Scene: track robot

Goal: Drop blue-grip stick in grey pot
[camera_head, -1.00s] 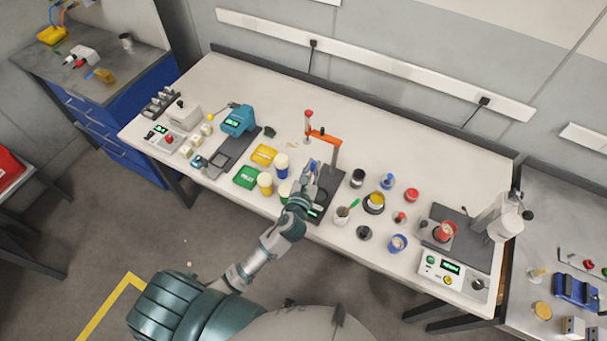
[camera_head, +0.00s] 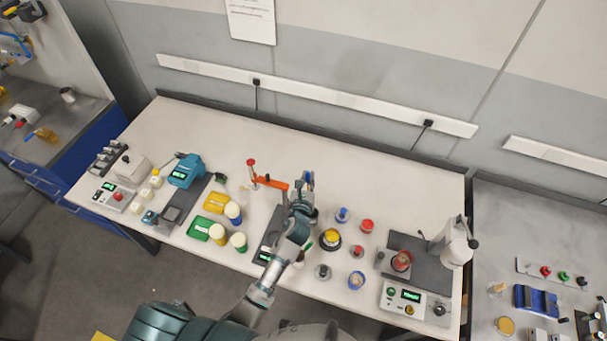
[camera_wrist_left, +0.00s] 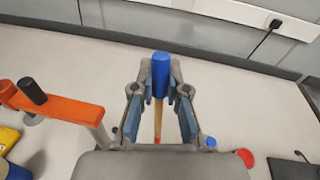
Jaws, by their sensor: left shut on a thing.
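My left gripper (camera_head: 306,180) is shut on the blue-grip stick. In the left wrist view the stick's blue grip (camera_wrist_left: 160,74) sits between the fingers, with its wooden shaft (camera_wrist_left: 158,122) below. The gripper is over the middle of the bench, right of an orange-armed stand (camera_head: 270,182). I cannot tell for sure which is the grey pot. My right gripper is not in view.
A device with a black plate (camera_head: 408,262) is farther right. Yellow and green trays and bottles are on the left. The back of the bench (camera_head: 370,170) is clear.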

